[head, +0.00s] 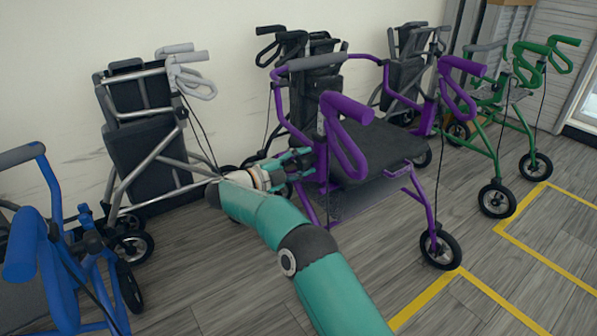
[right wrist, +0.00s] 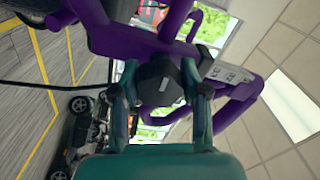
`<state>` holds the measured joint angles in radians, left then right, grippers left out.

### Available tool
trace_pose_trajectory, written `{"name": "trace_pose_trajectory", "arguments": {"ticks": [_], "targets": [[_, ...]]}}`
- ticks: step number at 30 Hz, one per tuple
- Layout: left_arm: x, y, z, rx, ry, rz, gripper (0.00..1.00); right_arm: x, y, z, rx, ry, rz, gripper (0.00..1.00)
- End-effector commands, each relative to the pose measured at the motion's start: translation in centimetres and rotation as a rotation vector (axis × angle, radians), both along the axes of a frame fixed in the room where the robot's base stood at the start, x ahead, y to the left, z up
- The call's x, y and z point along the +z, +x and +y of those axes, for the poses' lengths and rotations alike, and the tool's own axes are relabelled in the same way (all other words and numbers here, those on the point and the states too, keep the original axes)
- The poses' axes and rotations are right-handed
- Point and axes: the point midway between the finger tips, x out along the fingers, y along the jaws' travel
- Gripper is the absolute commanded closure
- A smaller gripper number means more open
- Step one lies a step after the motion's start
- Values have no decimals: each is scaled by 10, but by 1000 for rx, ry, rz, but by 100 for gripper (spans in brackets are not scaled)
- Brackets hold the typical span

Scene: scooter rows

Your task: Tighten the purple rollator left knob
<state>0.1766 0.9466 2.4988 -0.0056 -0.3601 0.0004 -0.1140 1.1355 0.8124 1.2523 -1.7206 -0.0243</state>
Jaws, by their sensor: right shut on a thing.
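The purple rollator (head: 335,120) stands unfolded in the middle of the head view, with a dark seat and purple loop handles. My right gripper (head: 302,162) reaches to its left side frame. In the right wrist view, my right gripper (right wrist: 165,95) is shut on a black knob (right wrist: 160,82), one teal finger on each side. The knob sits against the purple frame (right wrist: 180,22); in the head view the fingers and frame hide it.
A blue rollator (head: 45,250) stands at the front left, a folded grey one (head: 150,130) by the wall. A black rollator (head: 290,50) is behind the purple one, a green one (head: 505,110) to the right. Yellow lines (head: 530,250) mark open floor at the right front.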

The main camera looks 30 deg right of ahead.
Motion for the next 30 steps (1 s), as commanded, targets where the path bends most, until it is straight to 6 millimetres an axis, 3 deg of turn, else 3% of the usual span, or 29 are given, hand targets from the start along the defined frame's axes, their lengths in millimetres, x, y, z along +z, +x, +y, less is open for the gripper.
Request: {"name": "trace_pose_trajectory", "arguments": {"ticks": [1,18,30], "targets": [[-9,0,0,0,0,0,60,-7,-3,-4,-15,8,-42,90],[-58,0,0,0,0,0,60,-8,-3,-4,-16,49,-580,90],[-73,0,0,0,0,0,60,-6,-3,-4,-15,78,-954,90]]}}
